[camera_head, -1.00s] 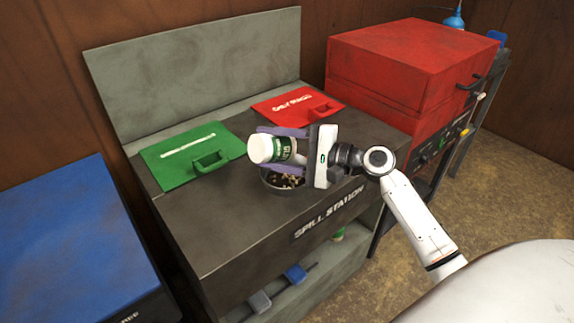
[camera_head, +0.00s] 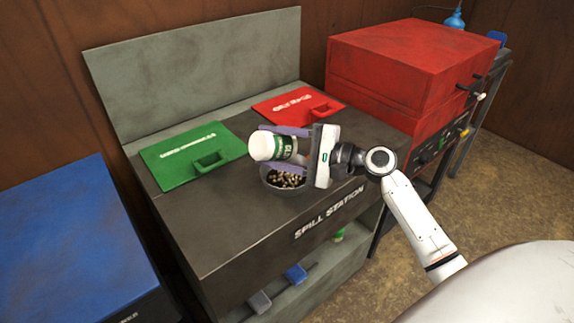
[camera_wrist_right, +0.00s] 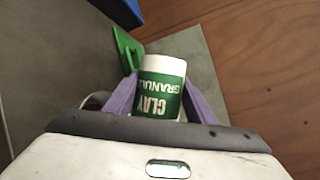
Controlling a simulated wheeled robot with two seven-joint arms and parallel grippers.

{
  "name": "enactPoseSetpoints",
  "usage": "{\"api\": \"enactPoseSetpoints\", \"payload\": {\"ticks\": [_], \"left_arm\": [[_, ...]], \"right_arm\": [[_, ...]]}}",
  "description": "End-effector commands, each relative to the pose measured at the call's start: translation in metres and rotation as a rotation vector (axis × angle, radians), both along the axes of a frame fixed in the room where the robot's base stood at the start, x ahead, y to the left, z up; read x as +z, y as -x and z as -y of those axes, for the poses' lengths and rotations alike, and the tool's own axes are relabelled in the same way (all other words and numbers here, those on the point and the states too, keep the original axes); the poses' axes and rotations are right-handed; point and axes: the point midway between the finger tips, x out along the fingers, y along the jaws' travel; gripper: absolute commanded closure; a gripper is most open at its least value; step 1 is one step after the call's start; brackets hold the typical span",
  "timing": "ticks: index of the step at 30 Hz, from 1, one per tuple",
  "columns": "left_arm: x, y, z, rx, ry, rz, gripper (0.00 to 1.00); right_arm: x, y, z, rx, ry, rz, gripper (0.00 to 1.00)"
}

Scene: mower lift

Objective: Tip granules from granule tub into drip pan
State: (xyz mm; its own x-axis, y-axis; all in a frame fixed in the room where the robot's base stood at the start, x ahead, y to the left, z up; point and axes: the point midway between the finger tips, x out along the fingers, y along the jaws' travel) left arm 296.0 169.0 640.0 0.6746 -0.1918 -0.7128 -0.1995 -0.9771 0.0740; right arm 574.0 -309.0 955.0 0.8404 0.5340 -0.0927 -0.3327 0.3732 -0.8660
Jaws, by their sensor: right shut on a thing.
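The granule tub (camera_head: 263,147) is white with a green label. My right gripper (camera_head: 283,146) is shut on it and holds it tilted on its side above the drip pan. The tub also shows in the right wrist view (camera_wrist_right: 161,88), between the purple fingers, its label reading upside down. The drip pan (camera_head: 267,182) is a round dark pan on the spill station top, below the tub. Tan and dark granules (camera_head: 287,179) lie in it. The tub and gripper hide the pan's far part. My left gripper is not in view.
The spill station (camera_head: 235,222) carries a green lid (camera_head: 180,162) with a handle at left and a red lid (camera_head: 285,101) behind. A blue box (camera_head: 70,235) stands at left, a red cabinet (camera_head: 395,65) at right.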

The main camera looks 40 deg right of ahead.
Motion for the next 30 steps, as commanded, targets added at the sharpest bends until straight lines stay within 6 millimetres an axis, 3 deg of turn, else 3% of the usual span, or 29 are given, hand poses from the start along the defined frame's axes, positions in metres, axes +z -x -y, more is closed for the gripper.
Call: {"api": "enactPoseSetpoints", "payload": {"ticks": [21, 27, 30], "left_arm": [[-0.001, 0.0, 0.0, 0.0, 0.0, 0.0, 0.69], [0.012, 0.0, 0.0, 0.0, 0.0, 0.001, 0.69], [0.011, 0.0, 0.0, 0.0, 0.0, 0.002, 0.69]], "right_arm": [[0.002, 0.0, 0.002, 0.0, -0.042, -0.003, 0.74], [-0.012, 0.002, -0.019, 0.003, 0.366, 0.03, 0.74], [-0.016, 0.001, -0.019, -0.001, 0.401, 0.032, 0.74]]}}
